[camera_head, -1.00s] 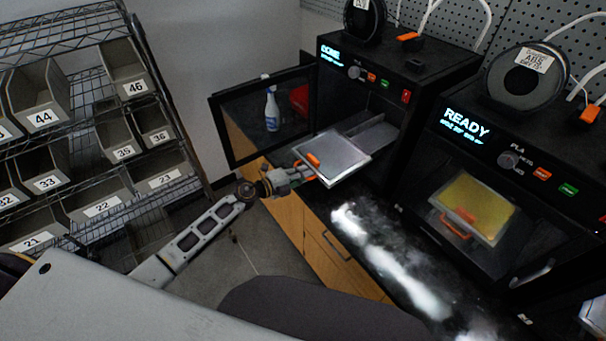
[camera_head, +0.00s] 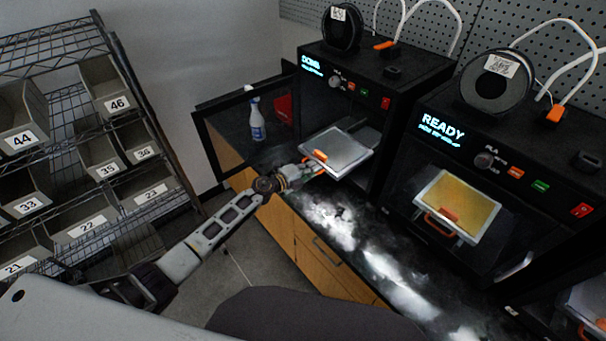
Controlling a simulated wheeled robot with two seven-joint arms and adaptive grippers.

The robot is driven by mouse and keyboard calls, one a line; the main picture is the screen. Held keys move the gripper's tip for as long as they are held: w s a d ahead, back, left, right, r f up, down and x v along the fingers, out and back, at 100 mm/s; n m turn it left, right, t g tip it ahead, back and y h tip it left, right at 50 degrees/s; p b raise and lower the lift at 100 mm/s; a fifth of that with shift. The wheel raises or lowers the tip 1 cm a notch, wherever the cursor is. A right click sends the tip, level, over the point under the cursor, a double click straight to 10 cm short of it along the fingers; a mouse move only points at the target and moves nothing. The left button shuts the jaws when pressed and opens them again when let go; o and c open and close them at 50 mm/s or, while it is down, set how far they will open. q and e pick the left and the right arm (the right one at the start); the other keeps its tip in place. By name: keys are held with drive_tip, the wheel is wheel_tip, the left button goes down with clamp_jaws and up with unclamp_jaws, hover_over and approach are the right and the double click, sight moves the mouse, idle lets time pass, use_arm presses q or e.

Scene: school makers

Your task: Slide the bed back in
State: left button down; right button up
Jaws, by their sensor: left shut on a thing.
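The bed (camera_head: 342,147) is a light grey square plate with an orange handle at its front left edge. It sits at the open front of the left printer (camera_head: 375,85), whose screen reads DONE. Part of the bed still shows outside the opening. My left gripper (camera_head: 313,167) is shut on the bed's orange handle from the front left. The fingertips are small and partly hidden by the handle. The printer's dark framed door (camera_head: 222,158) stands open to the left. My right gripper is not in view.
A second printer (camera_head: 490,160) marked READY stands to the right with a yellow bed inside. A spray bottle (camera_head: 256,121) shows behind the open door's pane. The black counter (camera_head: 400,262) has bright glare in front. A bin rack (camera_head: 72,225) stands at the left.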

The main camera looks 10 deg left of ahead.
sight(328, 159)
use_arm(q)
drive_tip(key=shift+r+b+x, duration=0.2)
drive_tip(key=shift+r+x, duration=0.1)
drive_tip(key=shift+x, duration=1.1)
drive_tip(key=shift+r+b+x, duration=0.25)
drive_tip(key=shift+r+x, duration=0.05)
drive_tip(key=shift+x, duration=1.1)
drive_tip(key=shift+r+b+x, duration=0.2)
drive_tip(key=shift+r+x, duration=0.1)
drive_tip(key=shift+x, duration=1.05)
drive_tip(key=shift+w+d, duration=0.1)
drive_tip(key=shift+w, duration=0.05)
drive_tip(key=c, duration=1.6)
unclamp_jaws()
drive_tip(key=shift+o, duration=0.2)
drive_tip(key=shift+v, duration=0.95)
drive_tip(key=v, duration=1)
